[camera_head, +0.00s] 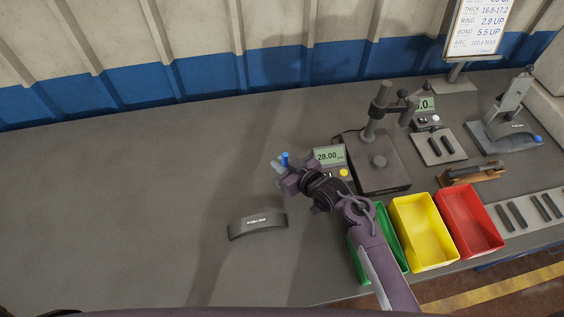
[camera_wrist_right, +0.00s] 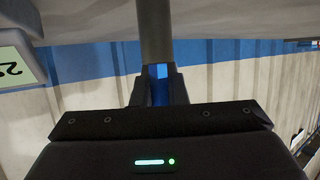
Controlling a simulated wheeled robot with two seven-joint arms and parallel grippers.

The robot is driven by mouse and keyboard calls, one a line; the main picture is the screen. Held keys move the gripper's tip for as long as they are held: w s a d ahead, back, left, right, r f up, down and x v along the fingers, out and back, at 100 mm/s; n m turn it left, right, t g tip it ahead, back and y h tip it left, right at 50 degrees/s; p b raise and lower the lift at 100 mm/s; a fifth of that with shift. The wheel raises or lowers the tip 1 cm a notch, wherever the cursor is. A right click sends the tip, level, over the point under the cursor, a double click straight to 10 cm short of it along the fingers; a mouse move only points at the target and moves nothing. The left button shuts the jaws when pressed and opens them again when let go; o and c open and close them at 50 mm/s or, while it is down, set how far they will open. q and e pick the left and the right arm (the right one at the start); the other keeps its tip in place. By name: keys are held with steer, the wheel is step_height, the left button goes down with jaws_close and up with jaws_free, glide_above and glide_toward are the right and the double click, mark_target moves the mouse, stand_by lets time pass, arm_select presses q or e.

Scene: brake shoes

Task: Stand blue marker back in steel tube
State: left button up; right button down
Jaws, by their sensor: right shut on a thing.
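The blue marker (camera_head: 285,158) stands roughly upright in the jaws of my right gripper (camera_head: 284,170), its blue end showing above the fingers in the head view. In the right wrist view, the blue of the marker (camera_wrist_right: 162,71) shows between the fingertips of the right gripper (camera_wrist_right: 158,88). A dark grey cylinder, which looks like the steel tube (camera_wrist_right: 156,30), runs from the fingertips to the top edge of that view. I cannot tell whether the marker's lower end is inside it. In the head view the gripper hides that area. My left gripper is not in view.
A curved brake shoe (camera_head: 258,226) lies near the gripper. A display reading 28.00 (camera_head: 329,156) and a gauge stand (camera_head: 380,172) are to the right. Green (camera_head: 361,262), yellow (camera_head: 424,232) and red (camera_head: 470,220) bins line the front right. The bench's left side is clear.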

steer(key=shift+f, duration=0.1)
steer(key=c, duration=1.4)
jaws_free()
steer(key=shift+c, duration=0.2)
steer(key=shift+f+b, duration=0.25)
steer(key=shift+b, duration=0.3)
steer(key=b+v, duration=0.1)
steer(key=v, duration=0.7)
steer(key=shift+s+a, duration=0.2)
steer(key=shift+a, duration=0.2)
steer(key=shift+s, duration=0.1)
